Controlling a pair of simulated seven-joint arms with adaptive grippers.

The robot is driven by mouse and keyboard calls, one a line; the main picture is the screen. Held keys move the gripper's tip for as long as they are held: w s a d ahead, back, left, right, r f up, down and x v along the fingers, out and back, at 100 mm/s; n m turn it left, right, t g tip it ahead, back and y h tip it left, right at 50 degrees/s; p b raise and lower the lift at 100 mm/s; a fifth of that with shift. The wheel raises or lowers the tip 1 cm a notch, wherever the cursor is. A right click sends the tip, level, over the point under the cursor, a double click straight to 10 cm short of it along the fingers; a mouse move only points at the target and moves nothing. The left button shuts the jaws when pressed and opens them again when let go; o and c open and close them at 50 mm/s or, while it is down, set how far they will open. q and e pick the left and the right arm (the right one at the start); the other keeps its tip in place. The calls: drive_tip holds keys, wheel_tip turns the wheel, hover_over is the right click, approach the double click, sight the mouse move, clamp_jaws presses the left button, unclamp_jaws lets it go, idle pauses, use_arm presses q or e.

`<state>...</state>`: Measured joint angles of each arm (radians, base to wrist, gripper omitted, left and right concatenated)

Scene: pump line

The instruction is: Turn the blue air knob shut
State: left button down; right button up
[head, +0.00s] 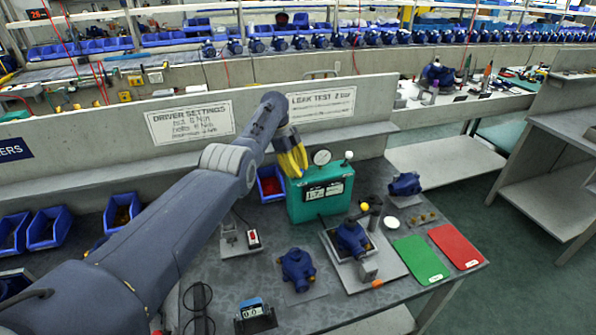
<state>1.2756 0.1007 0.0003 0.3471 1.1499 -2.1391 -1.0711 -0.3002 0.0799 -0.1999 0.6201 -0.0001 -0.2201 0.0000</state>
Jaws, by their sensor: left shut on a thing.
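The green leak-test box (320,197) stands at the back of the grey bench, with a round gauge (321,157) and a white-tipped post on top and a display on its front. My left gripper (296,168), with yellow fingers, reaches down to the top left of the box. It is shut at the spot where a knob would sit; the blue air knob itself is hidden behind the fingers. How far the knob is turned cannot be seen. My right gripper is not in view.
A blue pump (352,238) sits in a fixture right of centre. Another pump (297,268) stands at the front, and one (404,184) at the right. Green (422,260) and red (455,246) mats lie at the right. A blue bin (271,190) stands left of the box.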

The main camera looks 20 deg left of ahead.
use_arm(q)
drive_tip(key=shift+d, duration=0.2)
idle(0.4)
drive_tip(key=c, duration=1.4)
unclamp_jaws()
drive_tip(key=o, duration=0.3)
drive_tip(key=shift+o, duration=0.2)
drive_tip(key=shift+a, duration=0.1)
drive_tip(key=shift+r, duration=0.1)
drive_tip(key=shift+v, duration=3.65)
